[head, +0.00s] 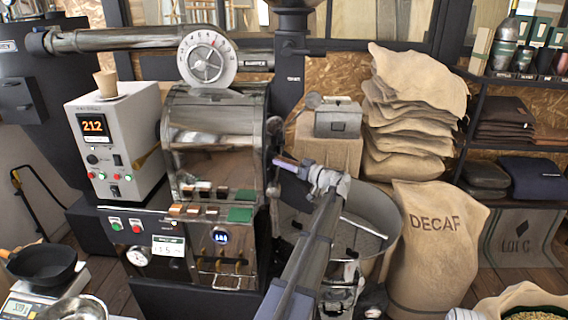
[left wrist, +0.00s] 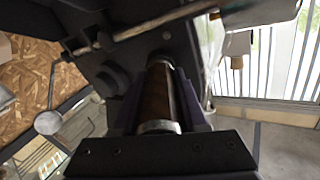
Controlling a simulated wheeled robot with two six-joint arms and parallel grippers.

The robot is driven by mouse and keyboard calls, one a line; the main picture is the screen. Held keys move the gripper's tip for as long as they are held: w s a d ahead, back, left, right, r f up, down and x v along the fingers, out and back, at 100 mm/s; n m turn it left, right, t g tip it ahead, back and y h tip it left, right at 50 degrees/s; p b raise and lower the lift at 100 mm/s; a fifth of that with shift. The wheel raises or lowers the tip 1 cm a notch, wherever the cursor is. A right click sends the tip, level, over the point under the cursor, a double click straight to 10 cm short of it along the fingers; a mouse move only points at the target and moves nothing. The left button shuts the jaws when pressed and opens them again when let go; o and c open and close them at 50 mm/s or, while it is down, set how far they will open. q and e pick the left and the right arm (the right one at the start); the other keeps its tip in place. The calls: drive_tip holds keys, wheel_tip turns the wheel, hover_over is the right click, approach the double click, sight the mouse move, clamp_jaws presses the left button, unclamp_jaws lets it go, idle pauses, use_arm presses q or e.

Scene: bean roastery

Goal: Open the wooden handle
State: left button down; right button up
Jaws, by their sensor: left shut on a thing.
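The wooden handle (left wrist: 158,92) is a dark brown cylinder with metal collars, seen close up in the left wrist view. It lies between the two fingers of my left gripper (left wrist: 160,100), which is shut on it. In the head view, my left gripper (head: 287,163) is at the right side of the roaster's metal drum housing (head: 215,108). Its fingers and wrist largely hide the handle there. My right gripper is in neither view.
A white control box (head: 128,122) showing 212 stands left of the roaster. Stacked burlap sacks (head: 415,140) and a DECAF sack (head: 435,255) fill the right side.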

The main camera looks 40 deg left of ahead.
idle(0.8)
use_arm(q)
drive_tip(key=d, duration=1)
drive_tip(key=shift+w+d, duration=0.2)
drive_tip(key=shift+d, duration=0.05)
drive_tip(key=shift+c, duration=2.4)
unclamp_jaws()
drive_tip(key=d, duration=0.7)
drive_tip(key=shift+w+d, duration=0.15)
drive_tip(key=shift+d, duration=0.25)
